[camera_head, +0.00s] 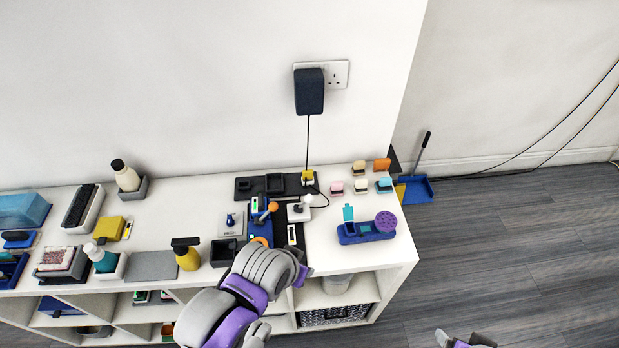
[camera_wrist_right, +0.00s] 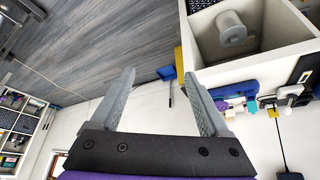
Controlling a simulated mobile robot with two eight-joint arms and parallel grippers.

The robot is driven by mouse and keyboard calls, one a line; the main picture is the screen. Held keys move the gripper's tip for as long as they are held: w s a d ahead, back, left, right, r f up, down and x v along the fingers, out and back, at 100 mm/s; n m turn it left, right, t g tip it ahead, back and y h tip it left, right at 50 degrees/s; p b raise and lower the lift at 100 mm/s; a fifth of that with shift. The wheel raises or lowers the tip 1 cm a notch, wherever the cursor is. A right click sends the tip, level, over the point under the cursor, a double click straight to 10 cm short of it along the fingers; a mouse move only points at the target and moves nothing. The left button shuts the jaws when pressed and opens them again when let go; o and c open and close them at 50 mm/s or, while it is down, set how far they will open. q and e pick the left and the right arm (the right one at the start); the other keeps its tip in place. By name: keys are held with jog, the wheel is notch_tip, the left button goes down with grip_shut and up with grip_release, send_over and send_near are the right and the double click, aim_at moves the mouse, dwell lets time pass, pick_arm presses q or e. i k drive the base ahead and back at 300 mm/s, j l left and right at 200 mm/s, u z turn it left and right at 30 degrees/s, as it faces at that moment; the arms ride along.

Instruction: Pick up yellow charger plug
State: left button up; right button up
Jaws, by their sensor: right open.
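The yellow charger plug (camera_head: 307,177) sits at the back of the white cabinet top, on a black strip. A black cord runs from it up to a dark adapter (camera_head: 309,91) in the wall socket. In the right wrist view a small yellow piece (camera_wrist_right: 272,113) with a cord, apparently the plug, shows at the right. My right gripper (camera_wrist_right: 158,74) is open and empty, away from the plug; its tips (camera_head: 464,342) show at the bottom edge of the head view. My left arm (camera_head: 240,295) reaches over the cabinet's front; its jaws cannot be made out clearly.
A white joystick (camera_head: 298,212), a blue holder with a purple disc (camera_head: 386,221) and several small brushes surround the plug. Bottles and trays fill the left of the cabinet top. A blue dustpan (camera_head: 416,190) lies on the floor at right. The grey floor (camera_head: 530,260) is mostly clear.

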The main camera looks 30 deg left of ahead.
aim_at(308, 173)
jog(key=u, duration=1.1)
jog(key=i+j+u, duration=0.1)
jog(key=j+u, duration=0.15)
jog(key=i+j+u, duration=0.25)
jog(key=j, duration=0.2)
jog(key=k, duration=0.1)
